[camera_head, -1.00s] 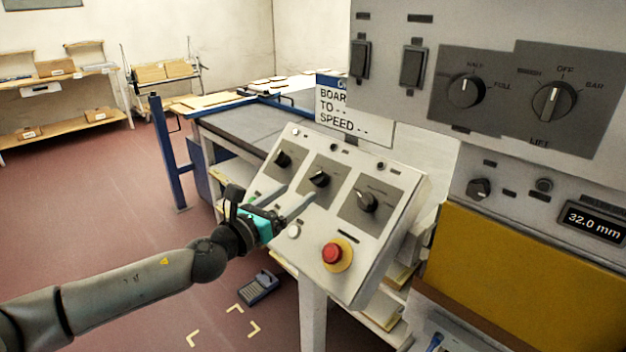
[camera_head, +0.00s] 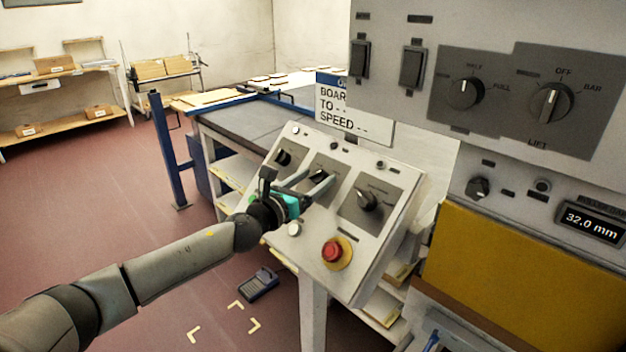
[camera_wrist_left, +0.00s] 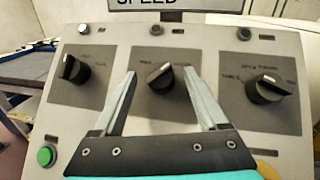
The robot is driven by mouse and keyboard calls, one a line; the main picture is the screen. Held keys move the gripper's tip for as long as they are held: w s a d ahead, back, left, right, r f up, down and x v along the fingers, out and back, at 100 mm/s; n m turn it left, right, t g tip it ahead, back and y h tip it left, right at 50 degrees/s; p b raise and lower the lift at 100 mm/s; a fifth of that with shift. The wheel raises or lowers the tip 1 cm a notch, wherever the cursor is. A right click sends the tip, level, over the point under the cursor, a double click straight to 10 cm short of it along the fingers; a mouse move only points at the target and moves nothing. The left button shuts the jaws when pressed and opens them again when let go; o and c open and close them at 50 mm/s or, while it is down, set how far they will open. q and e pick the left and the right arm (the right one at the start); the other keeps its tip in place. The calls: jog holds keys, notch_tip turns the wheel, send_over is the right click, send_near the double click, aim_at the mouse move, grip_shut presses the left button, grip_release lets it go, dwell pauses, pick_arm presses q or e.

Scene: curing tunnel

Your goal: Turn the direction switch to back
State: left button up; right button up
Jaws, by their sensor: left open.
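The sloped control box (camera_head: 385,240) carries three black rotary switches. The middle switch (camera_wrist_left: 161,77) lies between my left fingertips in the left wrist view, with its pale pointer mark turned up and right. The left switch (camera_wrist_left: 74,68) and the right switch (camera_wrist_left: 267,88) stand to either side. Their small labels are too blurred to read surely, so I cannot tell which is the direction switch. My left gripper (camera_head: 318,177) is open, its fingers straddling the middle switch; contact is unclear. My right gripper is not in view.
A red emergency button (camera_head: 333,251) on a yellow ring and a green button (camera_wrist_left: 47,156) sit low on the box. A larger grey panel (camera_head: 440,130) with more knobs rises at right. A dark-topped table (camera_head: 245,125) stands behind.

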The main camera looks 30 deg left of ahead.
pick_arm(q)
jog(key=shift+c, duration=0.4)
grip_shut()
jog(key=shift+r+p, duration=0.1)
jog(key=shift+p, duration=0.35)
jog(key=n+g+y+p, duration=0.1)
jog(key=n+y+p, duration=0.2)
jog(key=n+p, duration=0.1)
jog(key=d+n+g+y+p, duration=0.1)
jog(key=n+g+y+p, duration=0.1)
jog(key=n+p, duration=0.3)
jog(key=r+n+g+y+p, duration=0.1)
jog(key=n+g+y+p, duration=0.1)
jog(key=n+y+p, duration=0.2)
jog(key=shift+w+d+n+p, duration=0.2)
jog(key=shift+n+p, duration=0.4)
jog(key=shift+p, duration=0.85)
jog(key=n+g+y+p, duration=0.1)
jog(key=n+g+p, duration=0.1)
jog(key=n+g, duration=0.1)
jog(key=shift+w+r+p, duration=0.15)
jog(key=shift+p, duration=0.15)
jog(key=shift+w+n+g+p, duration=0.1)
jog(key=shift+n+g+p, duration=0.55)
jog(key=shift+n+g, duration=0.65)
jog(key=shift+n, duration=0.4)
